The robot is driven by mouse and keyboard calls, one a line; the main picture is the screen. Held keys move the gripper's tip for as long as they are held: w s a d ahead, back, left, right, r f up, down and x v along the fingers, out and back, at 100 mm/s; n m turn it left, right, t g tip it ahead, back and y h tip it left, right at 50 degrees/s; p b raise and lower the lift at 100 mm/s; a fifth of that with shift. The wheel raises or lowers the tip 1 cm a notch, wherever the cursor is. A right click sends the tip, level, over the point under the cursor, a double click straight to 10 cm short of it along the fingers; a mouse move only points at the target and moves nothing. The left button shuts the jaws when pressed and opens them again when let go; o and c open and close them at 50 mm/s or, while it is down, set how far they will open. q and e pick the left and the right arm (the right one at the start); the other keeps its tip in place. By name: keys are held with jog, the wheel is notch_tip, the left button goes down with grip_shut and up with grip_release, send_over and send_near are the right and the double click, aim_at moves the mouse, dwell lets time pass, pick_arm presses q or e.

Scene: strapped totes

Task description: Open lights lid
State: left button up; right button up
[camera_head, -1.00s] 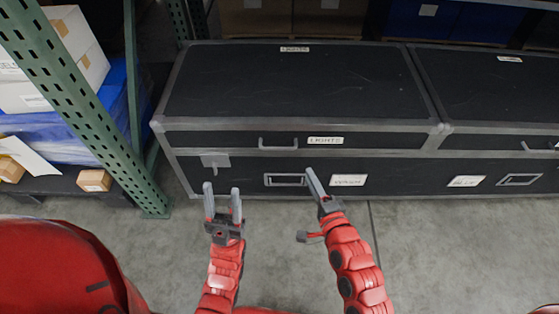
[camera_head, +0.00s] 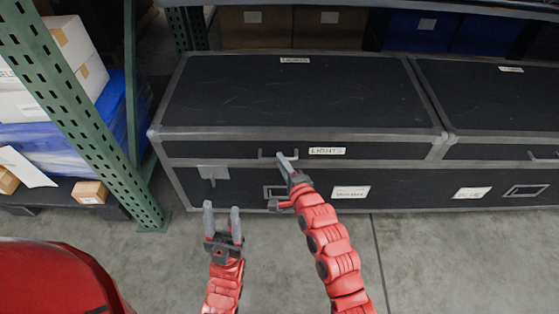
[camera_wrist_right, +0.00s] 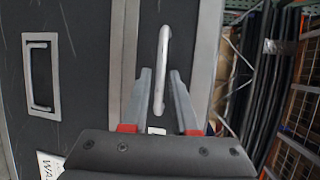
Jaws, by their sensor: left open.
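The lights lid (camera_head: 290,95) is the black, grey-edged top of the left case, and it is shut. It has a "LIGHTS" label on top and another on its front edge (camera_head: 327,151). Its metal handle (camera_head: 262,154) is on the front edge, and it also shows in the right wrist view (camera_wrist_right: 163,70). My right gripper (camera_head: 287,158) is at the handle. In the wrist view its fingers (camera_wrist_right: 160,100) stand apart, one on each side of the handle. My left gripper (camera_head: 222,212) is open and empty, low in front of the case.
A latch plate (camera_head: 213,173) and a recessed handle (camera_head: 275,191) are on the case's lower front. A similar case (camera_head: 490,95) adjoins on the right. A green rack post (camera_head: 90,125) and boxes stand at the left. The floor (camera_head: 450,260) in front is clear.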

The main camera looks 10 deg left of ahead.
jog(key=shift+x, duration=1.2)
grip_shut()
dwell(0.6)
